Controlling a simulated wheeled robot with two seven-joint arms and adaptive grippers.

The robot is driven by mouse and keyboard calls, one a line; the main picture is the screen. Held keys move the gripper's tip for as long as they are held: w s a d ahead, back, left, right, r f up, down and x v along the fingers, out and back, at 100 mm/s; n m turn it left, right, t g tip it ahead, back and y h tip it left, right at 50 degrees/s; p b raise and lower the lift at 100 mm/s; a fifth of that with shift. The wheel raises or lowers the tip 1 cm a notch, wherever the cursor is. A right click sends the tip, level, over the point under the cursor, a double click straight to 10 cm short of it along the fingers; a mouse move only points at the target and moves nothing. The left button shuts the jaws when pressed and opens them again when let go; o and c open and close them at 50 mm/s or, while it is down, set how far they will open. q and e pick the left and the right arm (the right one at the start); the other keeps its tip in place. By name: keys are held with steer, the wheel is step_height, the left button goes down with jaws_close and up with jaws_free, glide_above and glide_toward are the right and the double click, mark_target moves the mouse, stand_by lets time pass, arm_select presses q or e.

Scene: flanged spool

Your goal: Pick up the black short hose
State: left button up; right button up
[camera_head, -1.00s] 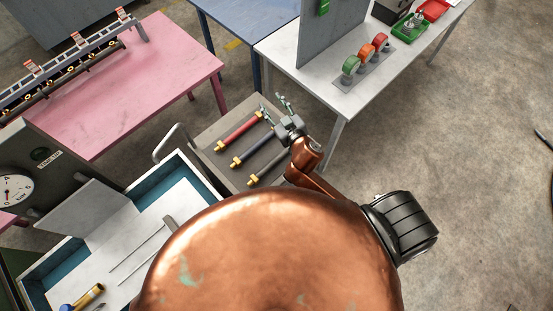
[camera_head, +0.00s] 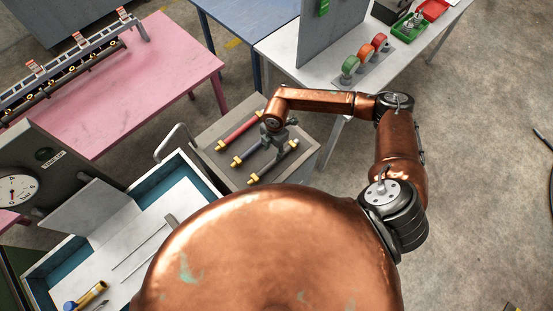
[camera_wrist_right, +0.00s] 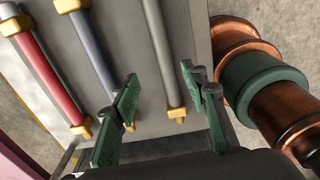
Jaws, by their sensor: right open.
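The black short hose (camera_head: 274,162), with brass ends, lies on the grey top of a small stand, the nearest of three hoses in the head view. In the right wrist view the dark grey hose (camera_wrist_right: 162,50) runs down the picture to a brass end between the fingers. My right gripper (camera_head: 277,142) is above the hoses, pointing down. In the wrist view its green fingers (camera_wrist_right: 165,103) are apart with nothing clamped; I cannot tell the height above the hose. My left gripper is not in view.
A blue hose (camera_head: 249,153) and a red hose (camera_head: 238,130) lie beside it. An open drawer (camera_head: 137,238) with thin rods is at lower left. A pink table (camera_head: 150,75) and a white table (camera_head: 310,75) stand behind. Open floor lies right.

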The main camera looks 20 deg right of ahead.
mark_target(274, 162)
steer(key=shift+w+d+f+h, duration=0.15)
steer(key=shift+d+h, duration=0.15)
steer(key=shift+d, duration=0.5)
steer(key=shift+d+f, duration=0.1)
steer(key=shift+f, duration=0.2)
steer(key=f, duration=0.2)
steer(key=f+p, duration=0.1)
steer(key=f, duration=0.1)
steer(key=f+p, duration=0.1)
steer(key=f, duration=0.1)
steer(key=shift+s+a, duration=0.2)
steer(key=shift+s, duration=0.05)
steer(key=shift+f, duration=0.45)
steer(key=shift+c, duration=0.3)
jaws_close()
steer(key=shift+r, duration=0.1)
